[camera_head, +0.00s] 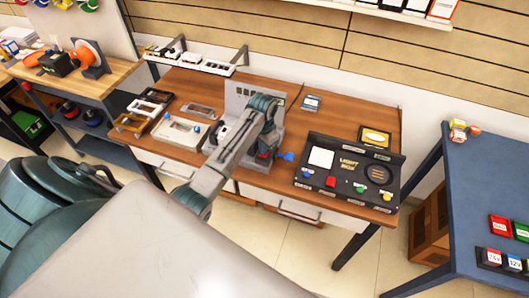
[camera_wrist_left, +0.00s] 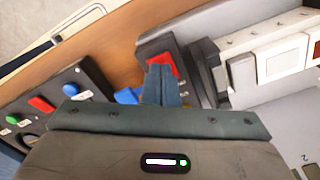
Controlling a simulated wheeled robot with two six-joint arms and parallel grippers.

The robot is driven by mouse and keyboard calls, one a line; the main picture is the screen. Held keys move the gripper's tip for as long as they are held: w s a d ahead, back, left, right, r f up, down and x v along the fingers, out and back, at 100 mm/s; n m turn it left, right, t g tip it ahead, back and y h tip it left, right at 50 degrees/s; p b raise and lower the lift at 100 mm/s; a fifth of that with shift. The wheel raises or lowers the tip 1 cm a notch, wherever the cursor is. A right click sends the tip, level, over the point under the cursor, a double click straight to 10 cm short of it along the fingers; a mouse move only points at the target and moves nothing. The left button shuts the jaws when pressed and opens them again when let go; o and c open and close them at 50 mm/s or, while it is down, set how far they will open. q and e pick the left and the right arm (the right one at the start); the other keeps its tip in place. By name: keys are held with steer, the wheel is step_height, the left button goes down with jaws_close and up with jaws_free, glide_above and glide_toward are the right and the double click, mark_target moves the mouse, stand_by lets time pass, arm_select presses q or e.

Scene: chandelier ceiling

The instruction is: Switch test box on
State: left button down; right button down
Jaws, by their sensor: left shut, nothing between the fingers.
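The test box, a grey unit with an upright back panel (camera_head: 237,97), stands in the middle of the wooden bench, partly hidden by my left arm. A red switch in a black housing shows at its front edge; the red switch is in the left wrist view (camera_wrist_left: 160,66) and small in the head view (camera_head: 265,154). My left gripper (camera_wrist_left: 161,85) is shut and empty, its fingertips right at the red switch and covering part of it. I cannot tell whether they touch. The switch's position is unclear. My right gripper is not in view.
A black light box (camera_head: 345,172) with coloured buttons stands to the right on the bench. A small blue piece (camera_head: 286,156) lies between it and the test box. A pale box (camera_head: 181,131) and small frames are at left. A blue table (camera_head: 480,180) stands at far right.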

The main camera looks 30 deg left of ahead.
arm_select(q)
steer(key=shift+s+f+b, duration=0.1)
steer(key=shift+f+b, duration=0.3)
steer(key=shift+f, duration=0.6)
stand_by(1.0)
steer(key=shift+r, duration=0.1)
steer(key=shift+r+p, duration=0.9)
steer(key=shift+r, duration=2.5)
